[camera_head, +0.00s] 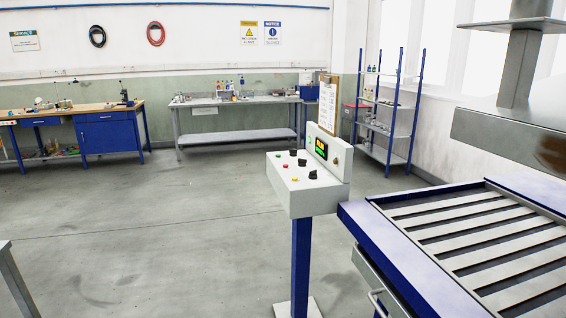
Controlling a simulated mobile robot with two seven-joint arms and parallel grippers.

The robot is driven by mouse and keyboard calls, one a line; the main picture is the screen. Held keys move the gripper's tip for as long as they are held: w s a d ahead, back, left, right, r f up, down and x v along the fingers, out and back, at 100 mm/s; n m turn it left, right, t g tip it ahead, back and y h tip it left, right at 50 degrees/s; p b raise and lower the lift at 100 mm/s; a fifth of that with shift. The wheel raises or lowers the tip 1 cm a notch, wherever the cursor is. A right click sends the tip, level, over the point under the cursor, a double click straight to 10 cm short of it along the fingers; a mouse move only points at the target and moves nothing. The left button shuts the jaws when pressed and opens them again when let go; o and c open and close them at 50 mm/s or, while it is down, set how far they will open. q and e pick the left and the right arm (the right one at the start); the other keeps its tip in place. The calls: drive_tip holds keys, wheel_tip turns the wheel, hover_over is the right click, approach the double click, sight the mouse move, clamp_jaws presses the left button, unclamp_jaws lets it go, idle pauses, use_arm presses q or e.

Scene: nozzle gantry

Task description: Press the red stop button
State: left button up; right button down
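A white control box (306,199) stands on a blue post (301,255) near the middle of the view. Its sloped top carries several small buttons and black knobs (302,162). A small red button (285,167) sits on the left part of that top, in a row with a green one and a yellowish one. They are very small here, so their labels cannot be read. The raised back panel holds a lit display (321,149) in orange and green. Neither of my grippers is in view.
A blue-framed slatted table (390,262) stands right of the box, under a grey gantry (515,135). A clipboard (328,103) rises behind the box. Workbenches (240,102) and a blue shelf rack (390,105) line the back. The floor left of the post is clear.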

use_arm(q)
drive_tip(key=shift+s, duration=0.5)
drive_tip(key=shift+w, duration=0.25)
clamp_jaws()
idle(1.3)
